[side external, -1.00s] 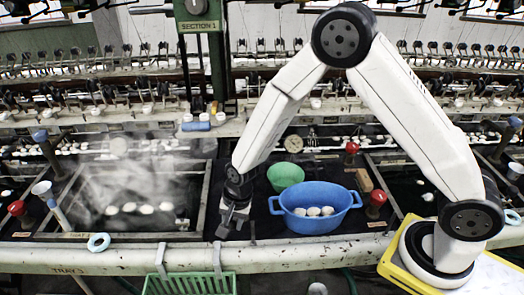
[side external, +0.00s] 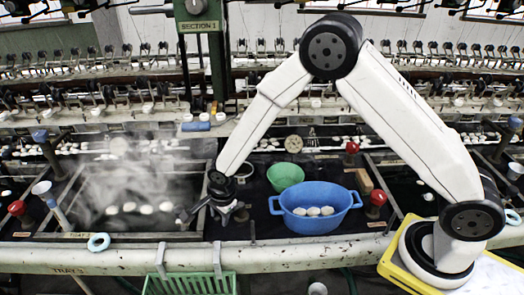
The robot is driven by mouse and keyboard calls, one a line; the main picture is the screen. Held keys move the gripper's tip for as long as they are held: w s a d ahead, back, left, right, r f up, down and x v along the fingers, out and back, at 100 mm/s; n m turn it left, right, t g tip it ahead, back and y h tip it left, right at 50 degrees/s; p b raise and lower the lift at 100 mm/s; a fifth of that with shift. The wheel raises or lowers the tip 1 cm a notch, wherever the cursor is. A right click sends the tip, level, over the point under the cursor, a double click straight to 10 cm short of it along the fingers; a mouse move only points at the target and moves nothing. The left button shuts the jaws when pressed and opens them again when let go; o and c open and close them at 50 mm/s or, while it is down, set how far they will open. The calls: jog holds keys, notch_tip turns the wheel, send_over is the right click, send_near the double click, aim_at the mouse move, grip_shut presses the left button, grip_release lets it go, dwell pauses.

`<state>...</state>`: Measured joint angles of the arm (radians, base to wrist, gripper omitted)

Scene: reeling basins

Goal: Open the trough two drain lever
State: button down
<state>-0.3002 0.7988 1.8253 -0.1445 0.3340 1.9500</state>
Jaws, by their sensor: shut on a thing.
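My gripper (side external: 222,210) is at the divider between the steaming trough on the left and the middle section with the blue tub. It is shut on a dark grey bar (side external: 193,212), which seems to be the drain lever. The bar sticks out to the left from the jaws, ending near the steaming trough's right edge. The jaws hide most of the grip, and I cannot make out the lever's pivot. No label for trough two is readable.
A blue two-handled tub (side external: 314,222) with white cocoons and a green bowl (side external: 286,176) stand right of my gripper. A red knob (side external: 376,199) is beside the tub. A green basket (side external: 188,285) hangs on the front rail (side external: 300,252). White cocoons float in the steaming trough.

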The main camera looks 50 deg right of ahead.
jog(key=m, duration=0.1)
jog(key=w+m, duration=0.2)
jog(key=shift+w+d+h, duration=0.1)
jog(key=shift+d+h, duration=0.15)
jog(key=shift+h, duration=0.05)
jog(key=shift+w+d+m+h, duration=0.15)
jog(key=shift+w+d+m, duration=0.25)
jog(key=shift+m, duration=0.55)
jog(key=shift+w+d+m+h, duration=0.15)
jog(key=shift+w+m, duration=0.3)
jog(key=shift+m, duration=0.5)
jog(key=shift+c, duration=1.7)
grip_release()
jog(key=v, duration=0.7)
jog(key=shift+r, duration=0.45)
jog(key=shift+a, duration=0.1)
